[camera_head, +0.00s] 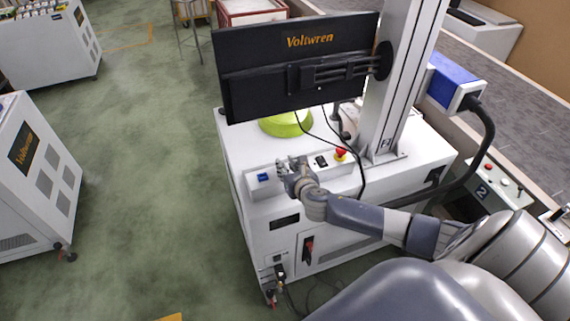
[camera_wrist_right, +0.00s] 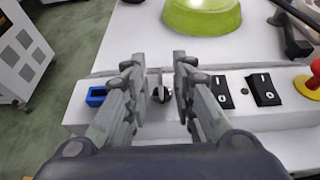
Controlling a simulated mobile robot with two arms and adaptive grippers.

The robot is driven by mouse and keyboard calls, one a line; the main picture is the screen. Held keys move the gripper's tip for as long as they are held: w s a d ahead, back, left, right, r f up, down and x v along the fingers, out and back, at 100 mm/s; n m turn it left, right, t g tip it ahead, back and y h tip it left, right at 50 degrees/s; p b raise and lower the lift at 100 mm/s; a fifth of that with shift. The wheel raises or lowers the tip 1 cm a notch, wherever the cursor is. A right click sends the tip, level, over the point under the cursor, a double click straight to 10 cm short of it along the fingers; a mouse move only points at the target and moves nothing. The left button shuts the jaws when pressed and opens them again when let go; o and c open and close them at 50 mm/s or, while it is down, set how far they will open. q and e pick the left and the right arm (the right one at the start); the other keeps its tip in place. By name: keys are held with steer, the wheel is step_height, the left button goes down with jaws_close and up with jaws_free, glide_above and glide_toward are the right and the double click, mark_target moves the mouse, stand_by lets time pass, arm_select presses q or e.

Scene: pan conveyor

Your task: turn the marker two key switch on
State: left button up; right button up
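The key switch (camera_wrist_right: 161,94) sits on the light sloped control strip (camera_wrist_right: 100,118) of the white machine. Its thin key appears upright, seen nearly edge-on. My right gripper (camera_wrist_right: 158,62) is open, with one finger on each side of the key in the right wrist view. A gap shows on both sides, though I cannot tell whether a finger touches it. In the head view my right gripper (camera_head: 290,163) is over the strip and hides the key switch. My left gripper is not in view.
The strip also carries a blue socket (camera_wrist_right: 97,95), two black rocker switches (camera_wrist_right: 243,91) and a red emergency button (camera_head: 341,154). A monitor (camera_head: 298,65), a green round object (camera_head: 286,124) and loose cables stand behind. A conveyor box marked 2 (camera_head: 483,190) is at right.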

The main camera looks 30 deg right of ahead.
steer(key=shift+x, duration=0.95)
jaws_close()
